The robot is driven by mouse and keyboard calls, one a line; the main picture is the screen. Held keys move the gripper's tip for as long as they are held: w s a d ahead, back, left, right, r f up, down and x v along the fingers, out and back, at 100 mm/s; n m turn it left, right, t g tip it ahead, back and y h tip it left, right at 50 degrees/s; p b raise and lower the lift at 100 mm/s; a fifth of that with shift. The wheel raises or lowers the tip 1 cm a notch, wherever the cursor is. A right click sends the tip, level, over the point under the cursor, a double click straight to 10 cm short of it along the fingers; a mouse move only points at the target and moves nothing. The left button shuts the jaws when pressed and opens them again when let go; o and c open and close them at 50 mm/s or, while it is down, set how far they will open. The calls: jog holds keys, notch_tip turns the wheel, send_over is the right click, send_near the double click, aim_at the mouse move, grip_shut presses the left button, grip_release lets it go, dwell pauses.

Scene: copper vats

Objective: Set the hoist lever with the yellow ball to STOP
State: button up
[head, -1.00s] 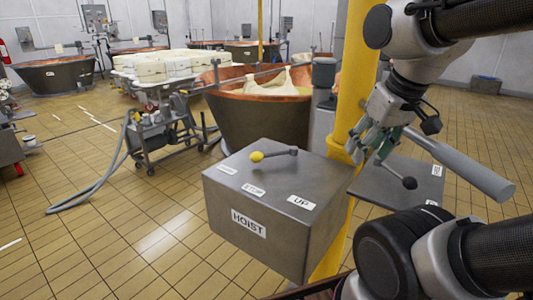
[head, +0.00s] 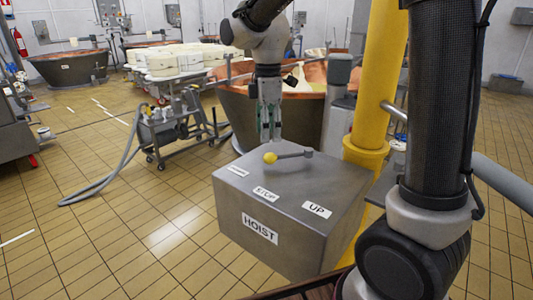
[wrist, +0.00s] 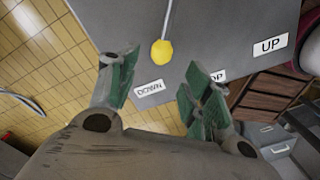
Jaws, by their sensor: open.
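The hoist lever (head: 292,154) lies on top of a grey box marked HOIST (head: 232,222), and its yellow ball (head: 270,157) is at the left end. In the wrist view the ball (wrist: 161,52) points toward the DOWN label (wrist: 149,88). The STOP label (head: 265,193) is in the middle of the box's front edge; a green finger partly covers it in the wrist view. The UP label (head: 317,209) is at right. My gripper (head: 269,138) is open, pointing down just above and behind the ball, with nothing between its green fingers.
A yellow post (head: 378,90) stands close to the right of the box. A copper vat (head: 235,115) is behind it. A wheeled pump cart (head: 175,128) with a hose stands at back left. The tiled floor left of the box is clear.

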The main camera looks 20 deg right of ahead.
aim_at(269, 154)
jog(key=shift+s+f+n, duration=0.1)
jog(key=shift+n, duration=0.3)
jog(key=shift+f, duration=0.25)
notch_tip(269, 154, down, 7)
jog(key=shift+s+f, duration=0.1)
grip_shut()
